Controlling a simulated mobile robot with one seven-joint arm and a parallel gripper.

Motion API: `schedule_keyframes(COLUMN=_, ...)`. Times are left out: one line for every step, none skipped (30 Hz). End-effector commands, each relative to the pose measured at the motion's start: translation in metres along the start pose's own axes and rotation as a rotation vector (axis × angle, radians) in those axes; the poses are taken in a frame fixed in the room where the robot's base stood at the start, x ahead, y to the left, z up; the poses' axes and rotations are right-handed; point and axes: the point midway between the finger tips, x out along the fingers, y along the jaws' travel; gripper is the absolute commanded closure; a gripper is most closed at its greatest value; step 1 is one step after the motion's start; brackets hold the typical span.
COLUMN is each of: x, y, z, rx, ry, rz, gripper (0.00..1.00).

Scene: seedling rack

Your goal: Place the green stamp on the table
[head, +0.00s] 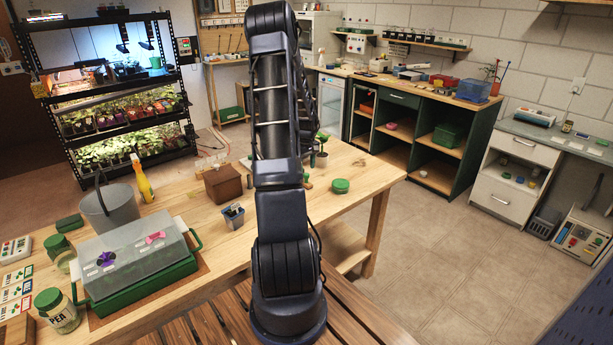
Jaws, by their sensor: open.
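I cannot pick out the green stamp with certainty. A small green-and-brown object (307,181) on the wooden table (375,182) shows partly beside my arm, and it may be the stamp. A round green object (340,186) lies to its right on the table. A dark green block (69,223) lies at the table's left. My arm rises through the middle of the view and covers part of the table. My gripper does not show; it is hidden or out of view.
A lit seedling rack (115,108) stands behind.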

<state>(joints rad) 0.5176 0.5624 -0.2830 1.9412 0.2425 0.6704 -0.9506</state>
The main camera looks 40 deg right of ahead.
Motion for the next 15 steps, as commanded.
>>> schedule_keyframes(x=-0.009, y=0.000, z=0.000, rx=0.000, ry=0.003, rz=0.001, gripper=0.50)
schedule_keyframes(x=-0.014, y=0.000, z=0.000, rx=0.001, ry=0.003, rz=0.002, gripper=0.50)
schedule_keyframes(x=-0.019, y=0.000, z=0.000, rx=0.001, ry=0.002, rz=0.001, gripper=0.50)
schedule_keyframes(x=-0.023, y=0.000, z=0.000, rx=0.001, ry=0.001, rz=0.001, gripper=0.50)
schedule_keyframes(x=-0.026, y=0.000, z=0.000, rx=0.000, ry=0.001, rz=0.001, gripper=0.50)
schedule_keyframes(x=-0.030, y=0.000, z=0.000, rx=0.000, ry=0.001, rz=0.001, gripper=0.50)
schedule_keyframes(x=-0.033, y=0.000, z=0.000, rx=0.000, ry=0.001, rz=0.001, gripper=0.50)
schedule_keyframes(x=-0.035, y=0.000, z=0.000, rx=0.000, ry=0.001, rz=0.001, gripper=0.50)
schedule_keyframes(x=-0.037, y=0.000, z=0.000, rx=0.000, ry=0.001, rz=0.001, gripper=0.50)
schedule_keyframes(x=-0.039, y=0.000, z=0.000, rx=0.000, ry=0.001, rz=0.000, gripper=0.50)
schedule_keyframes(x=-0.041, y=-0.001, z=0.000, rx=0.000, ry=0.002, rz=0.000, gripper=0.50)
schedule_keyframes(x=-0.044, y=-0.004, z=-0.001, rx=0.000, ry=0.004, rz=0.000, gripper=0.50)
schedule_keyframes(x=-0.048, y=-0.007, z=-0.002, rx=0.001, ry=0.007, rz=0.000, gripper=0.50)
schedule_keyframes(x=-0.053, y=-0.011, z=-0.003, rx=0.001, ry=0.011, rz=0.000, gripper=0.50)
schedule_keyframes(x=-0.060, y=-0.018, z=-0.004, rx=0.001, ry=0.018, rz=0.001, gripper=0.50)
